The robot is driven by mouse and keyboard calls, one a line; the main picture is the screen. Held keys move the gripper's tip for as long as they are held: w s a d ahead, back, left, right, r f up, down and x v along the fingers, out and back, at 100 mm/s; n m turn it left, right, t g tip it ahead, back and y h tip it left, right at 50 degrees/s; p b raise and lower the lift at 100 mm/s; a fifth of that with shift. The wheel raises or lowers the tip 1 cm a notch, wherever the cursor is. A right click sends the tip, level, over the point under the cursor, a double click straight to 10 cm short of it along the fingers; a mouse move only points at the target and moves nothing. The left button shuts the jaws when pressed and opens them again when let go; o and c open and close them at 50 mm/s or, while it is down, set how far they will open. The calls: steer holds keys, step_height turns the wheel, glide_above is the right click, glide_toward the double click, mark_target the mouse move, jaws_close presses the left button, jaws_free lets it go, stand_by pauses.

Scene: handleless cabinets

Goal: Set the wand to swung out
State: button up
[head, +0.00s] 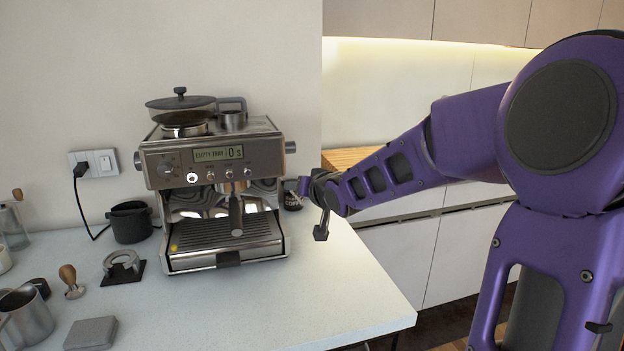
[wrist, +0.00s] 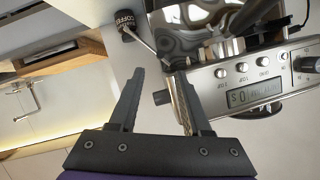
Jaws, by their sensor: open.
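The espresso machine (head: 213,185) stands on the white counter. Its wand (wrist: 146,47) shows in the wrist view as a thin metal tube slanting from the machine's side toward a black coffee canister (wrist: 125,20). I cannot make out the wand clearly in the head view. My gripper (wrist: 159,73) is open and empty, with its fingertips just short of the wand. I cannot tell whether either finger touches it. The machine's dark side knob (wrist: 161,97) lies between the fingers in the picture. In the head view my gripper is just right of the machine.
The canister (head: 292,199) stands close behind my gripper. A portafilter (head: 236,213) hangs at the machine's front. A knock box (head: 130,222), a tamper (head: 70,281) and a metal pitcher (head: 27,318) are on the left. The counter's (head: 335,300) front right is clear.

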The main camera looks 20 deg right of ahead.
steer(key=a+p+v, duration=0.1)
steer(key=p+v, duration=0.3)
steer(key=v, duration=0.2)
steer(key=shift+s+d, duration=0.45)
steer(key=shift+d, duration=0.05)
steer(key=shift+r, duration=0.1)
